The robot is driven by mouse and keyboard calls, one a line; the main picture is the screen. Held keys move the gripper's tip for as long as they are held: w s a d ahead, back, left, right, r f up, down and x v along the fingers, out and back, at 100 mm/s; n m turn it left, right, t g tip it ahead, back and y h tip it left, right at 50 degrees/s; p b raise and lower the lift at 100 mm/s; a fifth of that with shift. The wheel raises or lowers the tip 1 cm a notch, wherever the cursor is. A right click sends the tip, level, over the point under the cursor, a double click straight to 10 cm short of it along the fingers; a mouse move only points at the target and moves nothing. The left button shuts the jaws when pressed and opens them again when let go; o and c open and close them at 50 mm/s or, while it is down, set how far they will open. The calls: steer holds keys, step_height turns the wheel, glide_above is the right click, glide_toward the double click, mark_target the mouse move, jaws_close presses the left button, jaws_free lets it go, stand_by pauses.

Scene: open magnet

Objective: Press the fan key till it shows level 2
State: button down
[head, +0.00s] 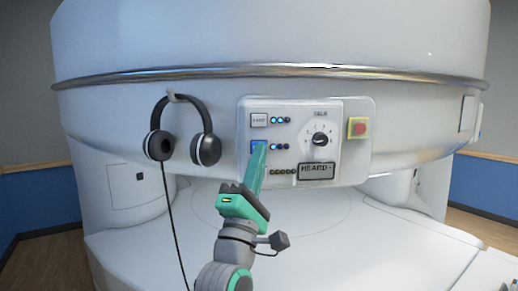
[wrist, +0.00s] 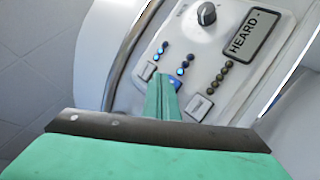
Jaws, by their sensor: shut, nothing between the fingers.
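The control panel (head: 333,108) on the white magnet front has rows of keys and lights. The upper key (head: 259,120) has a label too small to read for sure, with blue lights (head: 280,120) beside it. The middle key (head: 258,146) shows blue, with its own lights (wrist: 185,64); some glow blue, and the farthest looks darker. Which key is the fan key I cannot read. My gripper (head: 260,150) is shut and empty, its green fingertips (wrist: 163,82) at the middle key and partly covering it. Whether they touch it I cannot tell.
A knob (head: 320,140), a red button on yellow (head: 359,129) and a "HEARD" sign (head: 317,171) sit to the right. A lower key (wrist: 200,106) has several dark lights. Headphones (head: 206,149) hang at the left, their cord trailing down. The white patient table (head: 380,245) lies below.

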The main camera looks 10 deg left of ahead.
steer(key=shift+w, duration=0.15)
stand_by(0.4)
steer(key=shift+w+a, duration=0.1)
steer(key=shift+w, duration=0.2)
steer(key=shift+w+a, duration=0.1)
steer(key=shift+w, duration=0.35)
stand_by(1.0)
steer(key=shift+s, duration=0.15)
steer(key=shift+s+d, duration=0.2)
steer(key=shift+s, duration=0.5)
steer(key=shift+s, duration=0.1)
steer(key=s, duration=0.2)
steer(key=s+d, duration=0.1)
steer(key=s, duration=0.1)
steer(key=shift+s+d, duration=0.1)
steer(key=shift+s, duration=0.25)
steer(key=shift+f, duration=0.15)
